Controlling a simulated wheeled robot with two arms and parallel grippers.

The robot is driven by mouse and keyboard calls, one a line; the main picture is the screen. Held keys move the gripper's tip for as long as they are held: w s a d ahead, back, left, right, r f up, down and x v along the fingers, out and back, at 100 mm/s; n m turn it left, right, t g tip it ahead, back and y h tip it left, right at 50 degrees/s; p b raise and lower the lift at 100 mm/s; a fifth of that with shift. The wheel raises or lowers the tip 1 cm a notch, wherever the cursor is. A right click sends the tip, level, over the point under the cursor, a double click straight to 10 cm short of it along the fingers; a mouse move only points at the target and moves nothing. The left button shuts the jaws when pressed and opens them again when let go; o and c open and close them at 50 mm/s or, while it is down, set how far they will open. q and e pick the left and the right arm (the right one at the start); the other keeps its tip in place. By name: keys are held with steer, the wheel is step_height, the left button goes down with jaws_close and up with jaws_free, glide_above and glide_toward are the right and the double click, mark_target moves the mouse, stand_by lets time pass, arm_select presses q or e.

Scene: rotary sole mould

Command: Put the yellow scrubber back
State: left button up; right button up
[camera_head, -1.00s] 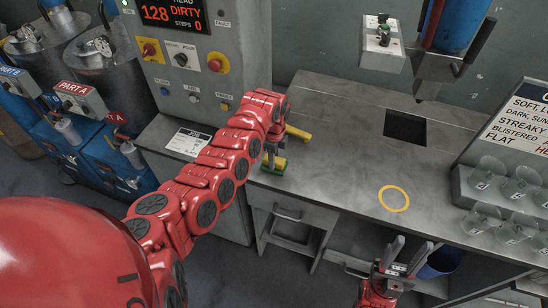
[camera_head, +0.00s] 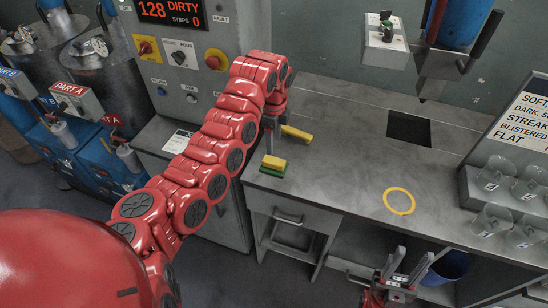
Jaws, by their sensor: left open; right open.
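The yellow scrubber (camera_head: 273,162) lies on the grey bench near its left front edge, with a green layer under its yellow body. My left gripper (camera_head: 269,138) is open just above and behind the scrubber, apart from it. My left arm hides part of the fingers. My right gripper (camera_head: 404,264) is open and empty, pointing up in front of the bench, below the yellow ring.
Another yellow object (camera_head: 297,133) lies behind the scrubber, close to my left gripper. A yellow ring (camera_head: 399,201) marks the clear bench top (camera_head: 340,165). A dark square opening (camera_head: 408,129) is at the back. Clear cups (camera_head: 497,172) stand on a rack at right.

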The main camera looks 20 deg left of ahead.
arm_select(q)
steer(key=shift+r, duration=1.35)
